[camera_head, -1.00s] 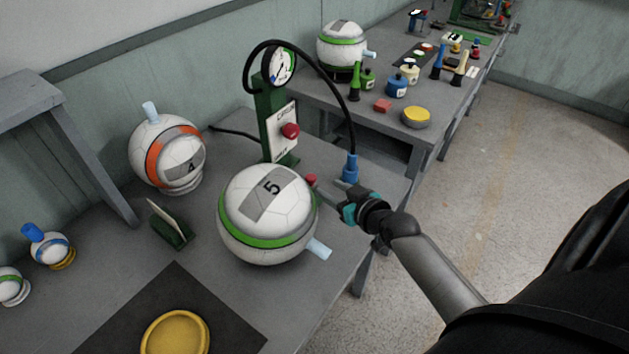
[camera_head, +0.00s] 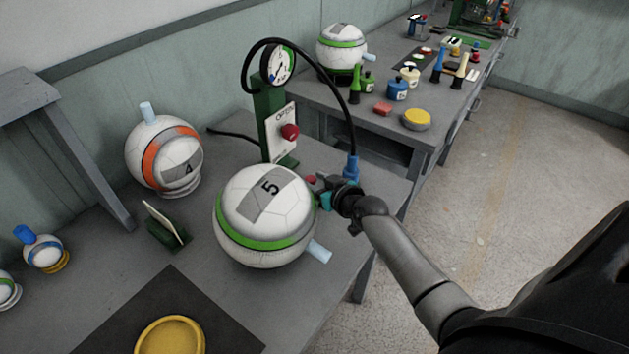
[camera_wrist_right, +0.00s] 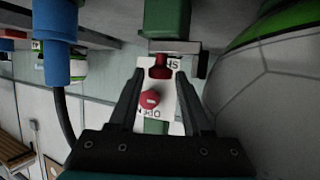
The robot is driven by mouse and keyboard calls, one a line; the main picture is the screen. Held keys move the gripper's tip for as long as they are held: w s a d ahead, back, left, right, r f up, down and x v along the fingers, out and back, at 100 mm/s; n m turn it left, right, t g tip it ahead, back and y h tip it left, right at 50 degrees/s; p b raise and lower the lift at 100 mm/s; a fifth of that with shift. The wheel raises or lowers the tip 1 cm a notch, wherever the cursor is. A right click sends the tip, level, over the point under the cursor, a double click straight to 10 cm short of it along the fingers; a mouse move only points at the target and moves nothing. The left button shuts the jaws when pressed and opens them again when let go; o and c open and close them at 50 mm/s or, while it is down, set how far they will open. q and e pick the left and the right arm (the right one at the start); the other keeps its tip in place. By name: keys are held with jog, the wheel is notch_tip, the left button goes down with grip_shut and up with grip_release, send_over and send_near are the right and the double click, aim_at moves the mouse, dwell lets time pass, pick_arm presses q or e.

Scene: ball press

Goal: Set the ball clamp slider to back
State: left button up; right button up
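The green-banded ball marked 5 (camera_head: 265,215) sits on the near table, with a light blue plug sticking out at its lower right. A small red slider knob (camera_head: 310,180) shows behind its right side; the right wrist view also shows this knob (camera_wrist_right: 160,67) in front of a metal bracket (camera_wrist_right: 176,46). My right gripper (camera_head: 322,187) is beside the ball, at the knob. In the right wrist view its fingers (camera_wrist_right: 159,82) are apart, with the knob between or just beyond the tips; contact is not visible. My left gripper is not in view.
A green post (camera_head: 270,115) with a gauge (camera_head: 279,64) and a red button (camera_head: 290,131) stands behind the ball. A black hose arcs to a blue fitting (camera_head: 351,168) close to my right gripper. An orange-banded ball (camera_head: 150,160) stands at the left.

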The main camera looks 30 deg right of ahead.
grip_shut()
dwell(1.3)
